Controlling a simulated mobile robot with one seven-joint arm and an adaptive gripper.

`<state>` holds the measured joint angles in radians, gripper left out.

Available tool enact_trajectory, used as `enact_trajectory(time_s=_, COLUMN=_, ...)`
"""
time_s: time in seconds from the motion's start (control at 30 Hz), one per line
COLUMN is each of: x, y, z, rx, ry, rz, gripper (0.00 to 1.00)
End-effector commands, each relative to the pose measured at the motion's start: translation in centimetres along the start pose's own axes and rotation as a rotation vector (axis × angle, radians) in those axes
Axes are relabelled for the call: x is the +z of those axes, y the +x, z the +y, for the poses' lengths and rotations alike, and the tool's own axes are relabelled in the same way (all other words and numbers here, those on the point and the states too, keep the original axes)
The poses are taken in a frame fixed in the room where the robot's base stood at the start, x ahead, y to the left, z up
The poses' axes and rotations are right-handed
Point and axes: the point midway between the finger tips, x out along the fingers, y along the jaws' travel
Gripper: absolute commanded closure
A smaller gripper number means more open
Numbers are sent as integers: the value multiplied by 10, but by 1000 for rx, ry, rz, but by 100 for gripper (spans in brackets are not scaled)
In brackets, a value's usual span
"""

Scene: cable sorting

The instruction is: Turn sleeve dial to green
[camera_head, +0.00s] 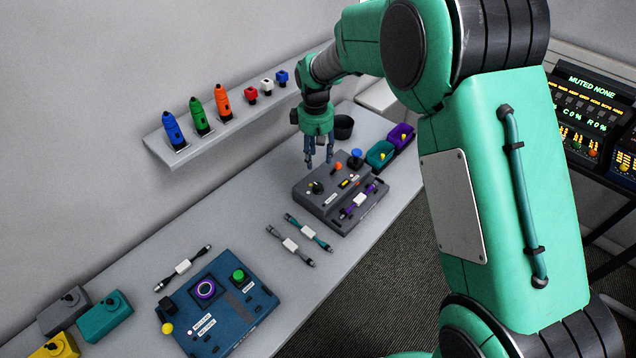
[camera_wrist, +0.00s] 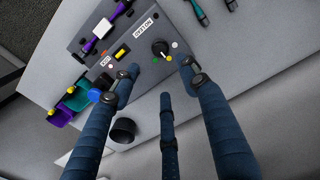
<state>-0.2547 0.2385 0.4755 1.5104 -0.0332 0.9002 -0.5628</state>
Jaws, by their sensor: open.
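The sleeve dial is likely the black knob (camera_head: 316,187) on the grey sleeve machine (camera_head: 322,203), near its left corner. In the wrist view the knob (camera_wrist: 160,48) has a pale pointer mark and small coloured dots around it, one of them green. I cannot tell for sure which dot the pointer faces. My gripper (camera_head: 318,163) hangs above the back of the machine with its fingers spread and empty. In the wrist view its fingers (camera_wrist: 160,78) reach toward the knob from below in the picture, apart from it.
A purple-ended cable (camera_head: 360,200) lies on the machine's front. Purple (camera_head: 401,136) and teal (camera_head: 380,154) bins and a dark cup (camera_head: 343,127) stand behind it. A blue panel (camera_head: 215,300) and loose cables lie to the left. A wall shelf (camera_head: 215,125) holds coloured tools.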

Motion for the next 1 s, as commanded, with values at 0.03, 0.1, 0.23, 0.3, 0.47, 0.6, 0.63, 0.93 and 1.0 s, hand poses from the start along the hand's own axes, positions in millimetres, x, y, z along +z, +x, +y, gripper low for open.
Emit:
enact_trajectory(time_s=0.03, x=0, y=0, z=0, rx=0, ry=0, rz=0, gripper=55)
enact_trajectory(time_s=0.1, x=0, y=0, z=0, rx=0, ry=0, rz=0, gripper=55)
enact_trajectory(time_s=0.23, x=0, y=1, z=0, rx=0, ry=1, rz=0, gripper=55)
enact_trajectory(time_s=0.3, x=1, y=3, z=0, rx=0, ry=1, rz=-1, gripper=55)
enact_trajectory(time_s=0.47, x=1, y=12, z=0, rx=-1, ry=1, rz=-2, gripper=55)
enact_trajectory(time_s=0.6, x=1, y=27, z=0, rx=-2, ry=1, rz=-2, gripper=55)
enact_trajectory(time_s=0.63, x=1, y=31, z=0, rx=-2, ry=1, rz=-3, gripper=55)
enact_trajectory(time_s=0.93, x=1, y=78, z=0, rx=-2, ry=1, rz=-2, gripper=55)
enact_trajectory(time_s=1.0, x=1, y=90, z=0, rx=-1, ry=1, rz=-2, gripper=55)
